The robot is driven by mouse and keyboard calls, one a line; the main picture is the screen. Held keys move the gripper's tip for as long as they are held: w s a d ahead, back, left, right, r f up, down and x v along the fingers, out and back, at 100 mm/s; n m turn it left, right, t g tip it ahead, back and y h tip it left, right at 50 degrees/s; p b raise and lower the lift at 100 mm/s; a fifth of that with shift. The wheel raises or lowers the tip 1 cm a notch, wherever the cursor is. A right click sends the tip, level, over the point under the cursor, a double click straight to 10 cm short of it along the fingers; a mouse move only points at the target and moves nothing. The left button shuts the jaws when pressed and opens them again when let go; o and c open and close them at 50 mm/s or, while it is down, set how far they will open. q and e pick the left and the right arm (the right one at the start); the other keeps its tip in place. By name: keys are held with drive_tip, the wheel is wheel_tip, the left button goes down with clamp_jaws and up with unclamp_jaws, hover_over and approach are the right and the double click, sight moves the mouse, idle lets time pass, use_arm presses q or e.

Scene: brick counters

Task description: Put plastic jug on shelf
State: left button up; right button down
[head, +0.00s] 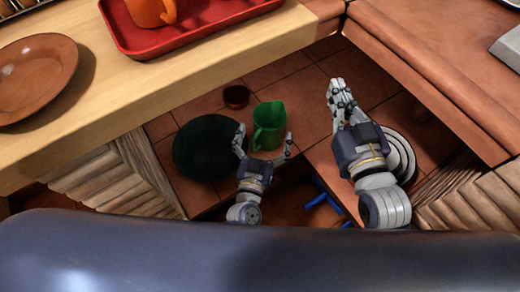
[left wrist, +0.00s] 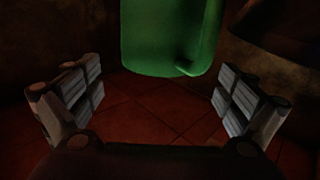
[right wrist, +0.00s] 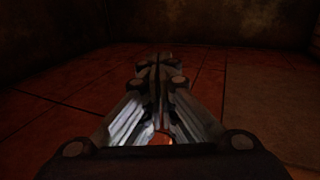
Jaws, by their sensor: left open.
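The green plastic jug (head: 268,125) stands upright in the tiled area below the wooden counter, in the middle of the head view. In the left wrist view its lower part (left wrist: 170,38) shows at the top, between and beyond the fingers. My left gripper (head: 264,143) is open, with its fingers spread on the near side of the jug. I see no finger pressing on it. My right gripper (head: 341,92) is right of the jug, with its fingers together; in the right wrist view the closed fingers (right wrist: 160,75) hold nothing visible. I cannot tell which surface is the shelf.
A dark round plate (head: 206,147) lies left of the jug, and a small brown bowl (head: 236,96) behind it. Stacked white plates (head: 402,158) are by my right arm. The wooden counter (head: 105,105) and brown counter (head: 430,85) border the gap. A red tray (head: 195,38) is above.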

use_arm(q)
drive_tip(key=s+a+p, duration=0.1)
drive_tip(key=s, duration=0.5)
drive_tip(key=shift+s, duration=0.25)
use_arm(e)
wheel_tip(320, 180, down, 6)
drive_tip(key=s+d+g+h, duration=0.1)
drive_tip(key=g, duration=0.2)
drive_tip(key=shift+s+d+g, duration=0.15)
drive_tip(key=shift+s+g, duration=0.15)
drive_tip(key=shift+s, duration=0.1)
drive_tip(key=shift+f, duration=0.1)
